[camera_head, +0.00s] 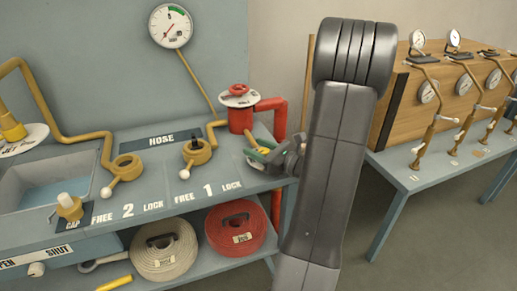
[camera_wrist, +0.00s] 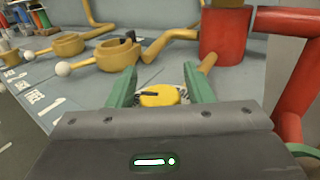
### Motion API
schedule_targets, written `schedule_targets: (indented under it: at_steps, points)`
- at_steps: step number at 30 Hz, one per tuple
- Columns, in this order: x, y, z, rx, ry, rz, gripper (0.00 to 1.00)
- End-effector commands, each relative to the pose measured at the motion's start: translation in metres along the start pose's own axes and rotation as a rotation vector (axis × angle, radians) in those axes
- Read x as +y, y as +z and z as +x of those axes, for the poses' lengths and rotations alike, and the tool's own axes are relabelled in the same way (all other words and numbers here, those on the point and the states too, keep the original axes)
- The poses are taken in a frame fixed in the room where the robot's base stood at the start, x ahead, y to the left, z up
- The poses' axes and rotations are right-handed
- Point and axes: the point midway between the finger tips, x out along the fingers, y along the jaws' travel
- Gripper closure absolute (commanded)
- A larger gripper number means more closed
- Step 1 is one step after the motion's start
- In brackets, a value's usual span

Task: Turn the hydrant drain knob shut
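A yellow drain knob (camera_wrist: 160,96) with a dark mark on top sits on a pale round plate at the foot of the red hydrant (camera_head: 241,119). In the head view the knob (camera_head: 262,151) is partly covered by my gripper (camera_head: 257,152). In the wrist view my gripper (camera_wrist: 163,92) has its two green fingers apart, one on each side of the knob. A gap shows between the knob and the fingers, and whether either touches it I cannot tell. The hydrant also shows in the wrist view (camera_wrist: 224,35).
A red pipe (camera_wrist: 292,80) rises close on the right of my gripper. Brass lock rings with white-balled levers (camera_head: 197,152) stand to the left on the bench. A sink (camera_head: 60,180) is farther left, and coiled hoses (camera_head: 165,252) lie on the shelf below.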

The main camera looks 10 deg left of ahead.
Motion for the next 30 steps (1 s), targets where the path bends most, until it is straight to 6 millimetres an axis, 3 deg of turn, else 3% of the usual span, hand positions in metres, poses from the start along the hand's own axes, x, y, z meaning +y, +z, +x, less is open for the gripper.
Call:
schedule_targets:
  at_steps: [1, 5, 6, 11, 24, 30]
  points:
    - [0.0000, 0.0000, -0.0001, 0.000, 0.000, 0.000, 0.64]
    - [0.0000, 0.0000, -0.0002, 0.000, 0.000, 0.000, 0.89]
    - [0.0000, 0.0000, -0.0002, 0.000, 0.000, 0.000, 0.91]
    - [0.0001, -0.0009, -0.0001, 0.000, -0.031, -0.001, 0.91]
    - [-0.0060, -0.0016, -0.0010, -0.002, -0.364, -0.004, 0.91]
    - [-0.0072, 0.0002, -0.0016, -0.001, -0.400, -0.001, 0.91]
